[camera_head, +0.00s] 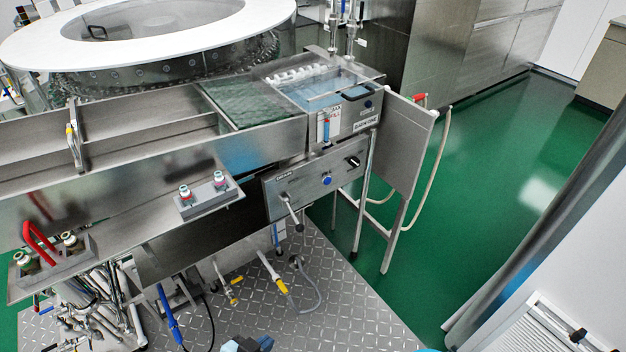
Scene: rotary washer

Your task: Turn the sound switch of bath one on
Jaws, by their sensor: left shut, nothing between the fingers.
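A steel front panel (308,192) below the water bath (330,86) carries a blue round button (327,180), a black knob (353,161) and a lever handle (290,211). My left gripper (246,344) shows at the bottom edge, dark and blue, partly cut off. It is shut and empty, well below and apart from the panel. My right gripper is not in view.
A large white-rimmed round washer (150,50) stands behind. A steel side plate (404,140) with a hose is right of the panel. The green floor (470,200) at right is clear.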

